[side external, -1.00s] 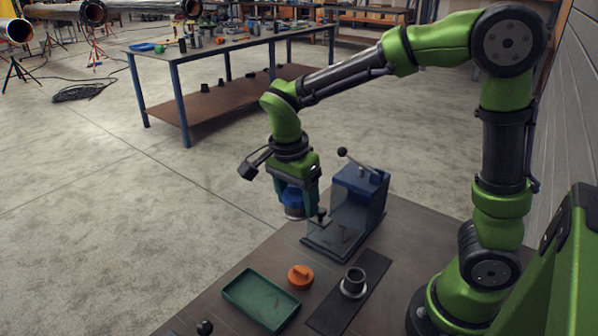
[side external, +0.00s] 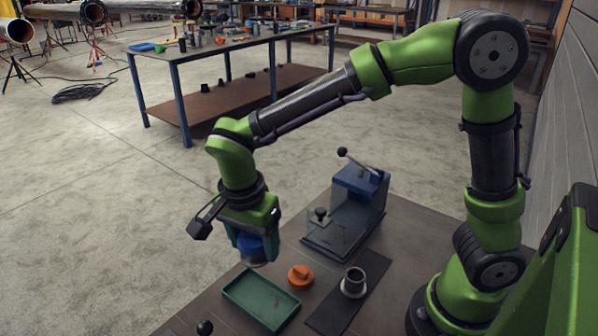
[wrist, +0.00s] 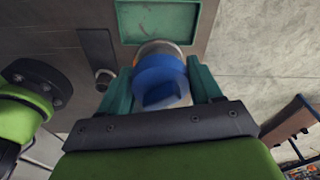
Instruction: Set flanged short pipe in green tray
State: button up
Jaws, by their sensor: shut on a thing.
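My gripper (side external: 254,252) is shut on a blue-topped piece (wrist: 158,76) with a grey metallic rim below, probably a capped flanged pipe. It hangs in the air just beyond the far-left end of the green tray (side external: 233,293). The tray is empty where I see it and also shows at the top of the wrist view (wrist: 124,22). Another grey flanged short pipe (side external: 354,281) stands upright on a dark mat (side external: 329,316). The held piece's lower end is mostly hidden in the wrist view.
An orange cap (side external: 301,276) sits between tray and mat. A blue and clear fixture with a lever (side external: 352,205) stands behind them. A black knob (side external: 205,327) is at the near edge. The bench's left edge lies close to the tray.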

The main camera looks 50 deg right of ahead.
jog(key=shift+f, duration=0.1)
dwell(0.6)
jog(key=shift+f, duration=1.1)
jog(key=shift+f, duration=5.1)
jog(key=shift+c, duration=0.2)
jog(key=o, duration=1.4)
